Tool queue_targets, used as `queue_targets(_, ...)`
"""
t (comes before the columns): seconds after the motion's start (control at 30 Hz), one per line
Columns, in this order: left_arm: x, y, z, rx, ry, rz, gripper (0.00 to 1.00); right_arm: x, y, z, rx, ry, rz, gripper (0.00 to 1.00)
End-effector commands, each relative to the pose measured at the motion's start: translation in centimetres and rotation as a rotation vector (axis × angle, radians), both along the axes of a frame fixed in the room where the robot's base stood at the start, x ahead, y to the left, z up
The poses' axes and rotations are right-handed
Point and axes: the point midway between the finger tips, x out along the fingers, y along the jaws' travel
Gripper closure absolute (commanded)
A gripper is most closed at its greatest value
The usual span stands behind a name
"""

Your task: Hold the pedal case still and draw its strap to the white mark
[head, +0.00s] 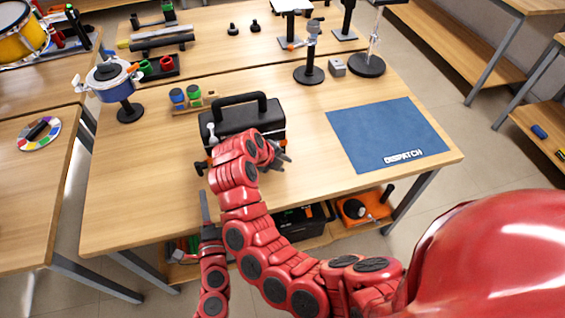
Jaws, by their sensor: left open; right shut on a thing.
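The black pedal case (238,118) with a raised carry handle stands near the middle of the wooden table. My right forearm and wrist cover much of its front. My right gripper (282,153) is at the case's front right side and is shut on it; the exact contact is partly hidden. I cannot make out the strap or the white mark. My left gripper (204,203) is open at the table's front edge, apart from the case.
A blue mat (388,133) marked DISPATCH lies on the right. Behind the case are a rack with coloured pieces (193,98), a stand (311,62) and a small grey block (337,67). A blue pot-like item on a stand (113,82) is at left. The table's front left is clear.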

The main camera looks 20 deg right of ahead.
Motion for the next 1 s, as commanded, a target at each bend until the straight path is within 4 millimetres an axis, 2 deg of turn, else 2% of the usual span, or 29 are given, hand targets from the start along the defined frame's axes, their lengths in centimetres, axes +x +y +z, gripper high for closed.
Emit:
queue_targets(0.33, 0.0, 0.0, 0.0, 0.008, -0.001, -0.001, 0.48, -0.2, 0.1, -0.3, 0.001, 0.007, 0.001, 1.00)
queue_targets(0.47, 0.0, 0.7, 0.2, 0.120, -0.012, -0.011, 0.48, -0.2, 0.1, -0.3, 0.002, 0.007, 0.001, 1.00)
queue_targets(0.57, 0.0, 1.8, 0.6, 0.318, -0.031, -0.029, 0.48, -0.2, 0.1, -0.3, 0.002, 0.007, 0.001, 1.00)
queue_targets(0.7, -0.2, 2.9, 1.5, 0.683, -0.072, -0.066, 0.48, -0.2, 0.1, -0.3, 0.002, 0.008, 0.001, 1.00)
queue_targets(0.9, -0.8, 2.9, 2.2, 1.138, -0.134, -0.128, 0.48, -0.2, 0.1, -0.3, 0.002, 0.008, 0.002, 1.00)
queue_targets(1.0, -1.2, 2.8, 2.2, 1.287, -0.154, -0.146, 0.48, -0.2, 0.1, -0.3, 0.002, 0.008, 0.002, 1.00)
